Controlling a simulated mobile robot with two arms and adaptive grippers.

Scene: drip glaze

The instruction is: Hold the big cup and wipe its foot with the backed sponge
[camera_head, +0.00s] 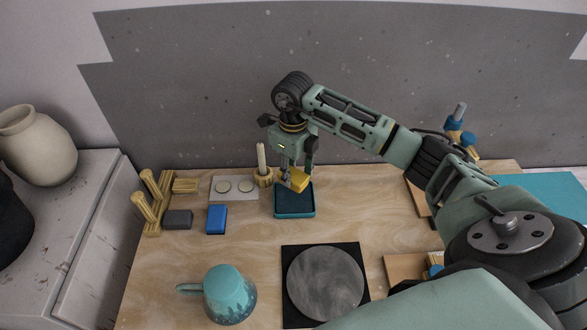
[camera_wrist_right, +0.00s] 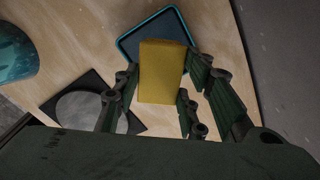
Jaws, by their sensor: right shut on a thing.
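The big cup (camera_head: 228,294) stands at the front left of the table, teal with a drip glaze and a handle pointing left. Its smooth closed teal end faces up, so it seems upside down. Part of it shows at the left of the right wrist view (camera_wrist_right: 14,50). My right gripper (camera_head: 294,178) is shut on a yellow sponge (camera_head: 299,180), held above the teal-rimmed tray (camera_head: 295,213). The sponge fills the middle of the right wrist view (camera_wrist_right: 162,70) between the fingers. I cannot see its backing clearly. My left gripper is not in view.
A grey round disc (camera_head: 325,283) on a black square lies right of the cup. A blue block (camera_head: 216,219), a dark grey block (camera_head: 178,219) and a wooden rack (camera_head: 150,205) stand at the left. A wooden holder (camera_head: 263,178) stands close left of my right gripper.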

